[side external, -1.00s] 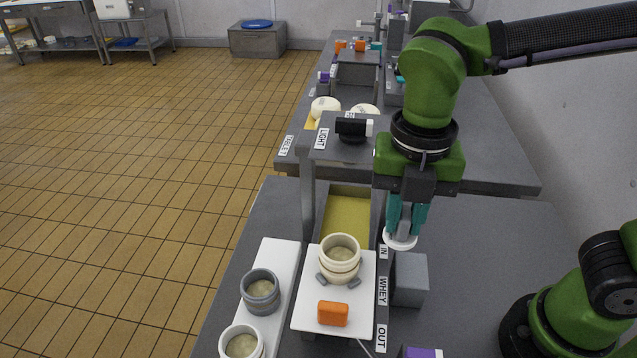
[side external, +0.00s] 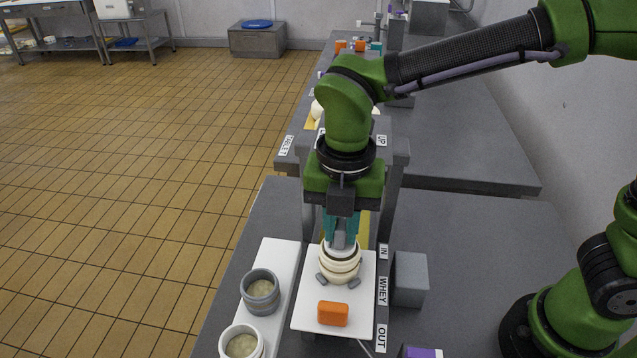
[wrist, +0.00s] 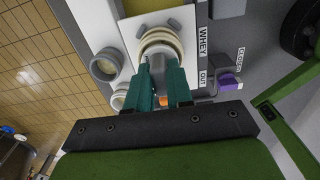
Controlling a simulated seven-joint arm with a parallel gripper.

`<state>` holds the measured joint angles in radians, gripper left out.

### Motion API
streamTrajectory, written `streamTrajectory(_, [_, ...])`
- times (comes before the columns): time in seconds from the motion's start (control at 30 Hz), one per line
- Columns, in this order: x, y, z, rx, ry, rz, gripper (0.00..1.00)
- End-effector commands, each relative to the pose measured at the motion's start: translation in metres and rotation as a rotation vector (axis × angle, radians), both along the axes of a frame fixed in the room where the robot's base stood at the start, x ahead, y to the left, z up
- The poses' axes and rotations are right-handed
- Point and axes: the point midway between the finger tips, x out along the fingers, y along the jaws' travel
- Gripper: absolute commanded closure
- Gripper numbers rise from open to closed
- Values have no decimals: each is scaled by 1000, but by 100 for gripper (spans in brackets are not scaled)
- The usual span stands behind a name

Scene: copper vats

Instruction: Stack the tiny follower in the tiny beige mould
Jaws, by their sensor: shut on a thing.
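The tiny beige mould (side external: 340,271) stands upright on a white board, with grey feet at its base. It also shows in the wrist view (wrist: 178,42). My gripper (side external: 341,238) points down over the mould's mouth, its teal fingers shut on the follower's grey grip (side external: 340,241). In the wrist view the fingers (wrist: 157,75) also reach to the mould's near side. The follower's pale disc is mostly hidden at the mould's mouth by the fingers and rim. I cannot tell how deep it sits or whether it touches the curd.
The white board (side external: 306,317) also holds an orange block (side external: 333,313). A grey mould (side external: 260,291) and a white mould (side external: 241,343) stand to the left. A grey box (side external: 409,279) is at the right.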

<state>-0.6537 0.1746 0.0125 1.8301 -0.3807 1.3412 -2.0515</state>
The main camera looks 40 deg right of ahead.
Motion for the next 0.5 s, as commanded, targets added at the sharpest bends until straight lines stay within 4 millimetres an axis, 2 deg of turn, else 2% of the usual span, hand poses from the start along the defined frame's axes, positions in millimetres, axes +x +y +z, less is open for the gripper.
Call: streamTrajectory(0.5, [0, 0, -12, 1, 1, 0, 100])
